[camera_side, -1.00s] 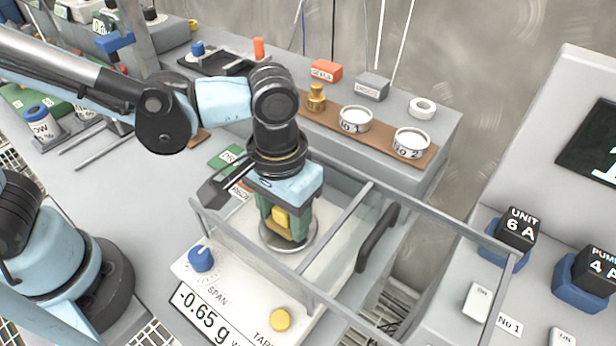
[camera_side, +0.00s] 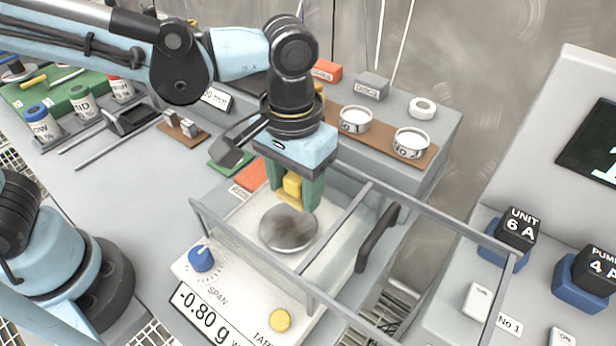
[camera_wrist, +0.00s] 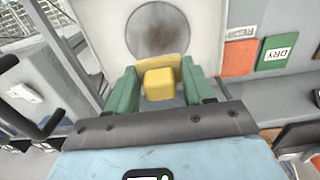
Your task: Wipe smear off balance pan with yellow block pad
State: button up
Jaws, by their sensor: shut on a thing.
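The balance pan (camera_side: 288,230) is a round grey metal disc inside the glass-walled weighing box, and a brownish dark smear (camera_wrist: 160,33) shows across its middle in the wrist view. My gripper (camera_side: 298,197) has green fingers shut on the yellow block pad (camera_side: 291,186). The pad also shows between the fingers in the wrist view (camera_wrist: 160,82). It is at the pan's back edge in the side view and seems raised above it, though the exact gap is unclear. The balance display (camera_side: 208,312) reads -0.80 g.
Rails of the clear draft shield (camera_side: 335,235) surround the pan, with a dark handle (camera_side: 377,240) at right. Orange (camera_side: 252,175) and green DRY (camera_wrist: 277,53) tiles lie beside the balance. White cups (camera_side: 411,143) stand on a brown strip behind.

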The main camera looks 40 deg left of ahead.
aim_at(294, 178)
jog(key=shift+r, duration=1.9)
jog(key=shift+r, duration=0.45)
notch_tip(294, 178, up, 4)
jog(key=shift+f, duration=0.15)
jog(key=shift+w+a+r, duration=0.2)
jog(key=shift+w+a, duration=0.15)
jog(key=shift+a, duration=0.2)
jog(key=w+a, duration=0.3)
jog(key=a, duration=0.8)
jog(key=w+a, duration=0.3)
jog(key=a, duration=0.9)
jog(key=shift+w+d+f, duration=0.1)
jog(key=shift+d+f, duration=0.05)
jog(key=shift+f, duration=4.7)
jog(key=shift+d+f, duration=0.15)
jog(key=shift+f, duration=4.65)
